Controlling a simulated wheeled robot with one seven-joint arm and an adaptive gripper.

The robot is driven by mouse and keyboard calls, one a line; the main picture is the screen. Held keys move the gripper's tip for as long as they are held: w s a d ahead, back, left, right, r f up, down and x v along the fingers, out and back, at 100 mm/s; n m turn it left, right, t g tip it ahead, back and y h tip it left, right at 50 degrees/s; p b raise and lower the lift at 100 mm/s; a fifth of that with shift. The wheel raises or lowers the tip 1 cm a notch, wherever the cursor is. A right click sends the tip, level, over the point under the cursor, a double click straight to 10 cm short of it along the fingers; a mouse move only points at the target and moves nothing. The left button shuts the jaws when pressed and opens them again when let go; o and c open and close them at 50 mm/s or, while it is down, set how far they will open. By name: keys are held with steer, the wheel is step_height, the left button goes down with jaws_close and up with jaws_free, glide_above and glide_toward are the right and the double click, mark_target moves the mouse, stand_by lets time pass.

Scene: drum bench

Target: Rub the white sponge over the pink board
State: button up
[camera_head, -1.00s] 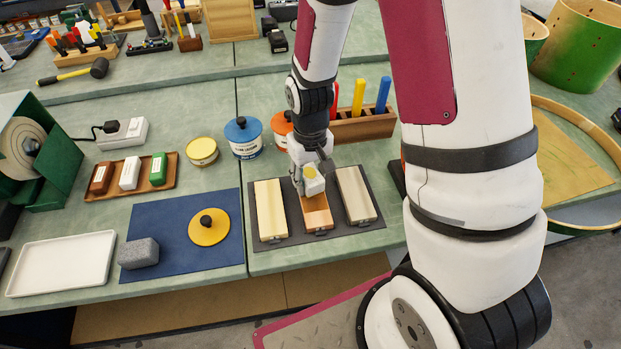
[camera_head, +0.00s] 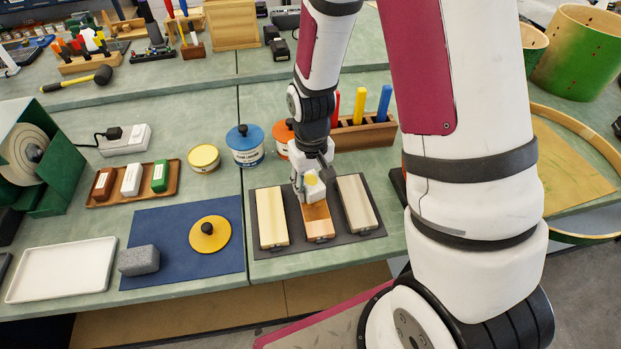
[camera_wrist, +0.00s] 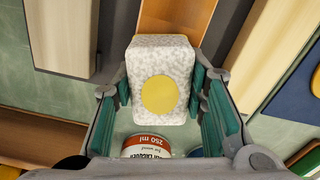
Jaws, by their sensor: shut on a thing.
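The white sponge (camera_wrist: 160,105) is a speckled block with a yellow round spot on top. My gripper (camera_head: 313,184) is shut on it, with teal pads at both sides in the wrist view. The pinkish-orange board (camera_head: 318,225) is the middle one of three boards on a dark grey tray. The sponge is at the far part of this board, and the board's near part shows bare. In the wrist view the board (camera_wrist: 177,18) runs out beyond the sponge. The sponge's underside is hidden, so I cannot tell whether it touches.
A pale yellow board (camera_head: 271,216) and a beige board (camera_head: 356,203) flank the middle one on the dark tray (camera_head: 292,246). Paint tins, a blue one (camera_head: 245,146) among them, and a wooden block (camera_head: 366,131) with coloured sticks stand behind. A grey block (camera_head: 138,260) lies left.

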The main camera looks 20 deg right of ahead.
mark_target(319, 224)
steer(key=shift+s+a, duration=0.1)
steer(key=shift+s, duration=0.5)
steer(key=shift+s, duration=0.1)
steer(key=shift+s+a+p, duration=0.2)
steer(key=shift+s+p, duration=0.25)
steer(key=shift+s, duration=0.3)
steer(key=shift+s+a+p, duration=0.15)
steer(key=shift+s+p, duration=0.25)
steer(key=shift+s, duration=0.3)
steer(key=shift+s, duration=0.1)
steer(key=shift+s+a+p, duration=0.15)
steer(key=shift+s+p, duration=0.2)
steer(key=shift+s, duration=0.45)
steer(key=shift+s+a+p, duration=0.15)
steer(key=shift+s+p, duration=0.2)
steer(key=shift+s, duration=0.4)
steer(key=shift+s, duration=0.1)
steer(key=shift+s+a+p, duration=0.25)
steer(key=shift+s+p, duration=0.15)
steer(key=shift+s, duration=0.6)
steer(key=shift+s+a+p, duration=0.2)
steer(key=shift+s+p, duration=0.2)
steer(key=shift+s, duration=0.55)
steer(key=shift+w, duration=0.1)
steer(key=shift+w+d+b, duration=0.15)
steer(key=shift+w+b, duration=0.05)
steer(key=shift+w, duration=0.5)
steer(key=shift+w+d+b, duration=0.15)
steer(key=shift+w, duration=0.5)
